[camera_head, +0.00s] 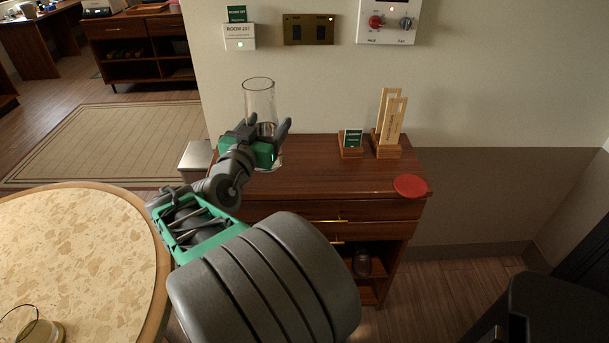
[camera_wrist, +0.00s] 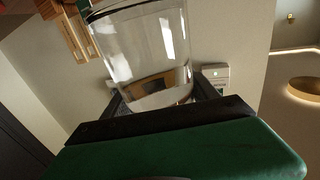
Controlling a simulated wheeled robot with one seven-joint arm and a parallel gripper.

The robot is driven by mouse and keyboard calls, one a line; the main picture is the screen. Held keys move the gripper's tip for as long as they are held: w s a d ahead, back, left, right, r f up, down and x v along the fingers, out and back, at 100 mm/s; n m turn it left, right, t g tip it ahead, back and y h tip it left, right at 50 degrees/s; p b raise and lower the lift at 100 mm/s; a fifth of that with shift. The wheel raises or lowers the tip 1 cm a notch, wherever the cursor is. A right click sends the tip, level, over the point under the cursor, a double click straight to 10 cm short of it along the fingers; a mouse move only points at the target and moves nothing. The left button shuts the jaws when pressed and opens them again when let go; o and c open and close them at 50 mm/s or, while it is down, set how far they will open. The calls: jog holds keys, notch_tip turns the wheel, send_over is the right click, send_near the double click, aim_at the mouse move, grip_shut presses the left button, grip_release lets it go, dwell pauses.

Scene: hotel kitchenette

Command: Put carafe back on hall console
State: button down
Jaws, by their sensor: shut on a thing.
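The carafe (camera_head: 259,97) is a clear glass vessel, upright in the head view, at the left end of the hall console (camera_head: 310,177). My gripper (camera_head: 268,134) is shut on its lower part. In the wrist view the carafe (camera_wrist: 147,48) fills the upper middle, between the dark fingers of my gripper (camera_wrist: 160,108). The console is a brown wooden cabinet against the wall, with drawers and open shelves. My gripper hides part of the carafe's base, so I cannot tell whether it touches the console top.
On the console stand a small green sign (camera_head: 352,139), wooden tags on a stand (camera_head: 390,125) and a red disc (camera_head: 410,186) at the right front. The console's middle is clear. A round table (camera_head: 85,240) is at the left front. Switch panels hang on the wall.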

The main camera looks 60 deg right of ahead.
jog(key=shift+s+d+r+m+g, duration=0.1)
jog(key=shift+s+d+m+g, duration=0.2)
jog(key=shift+s, duration=0.3)
jog(key=shift+s+d+r+m+g, duration=0.1)
jog(key=shift+s+d+g, duration=0.1)
jog(key=shift+s+d, duration=0.3)
jog(key=shift+s+d+f+p, duration=0.1)
jog(key=shift+s+d+f, duration=0.05)
jog(key=shift+d+f, duration=2.1)
jog(key=shift+s+d+f+p, duration=0.1)
jog(key=shift+s+d+f, duration=0.05)
jog(key=shift+d+f, duration=2.05)
jog(key=shift+s+d+f+p, duration=0.1)
jog(key=shift+s+d+f, duration=0.05)
jog(key=shift+d+f, duration=2.05)
jog(key=shift+d+r, duration=0.2)
jog(key=shift+d, duration=0.05)
jog(key=shift+f, duration=0.15)
jog(key=shift+c, duration=1.1)
grip_release()
jog(key=shift+f, duration=0.1)
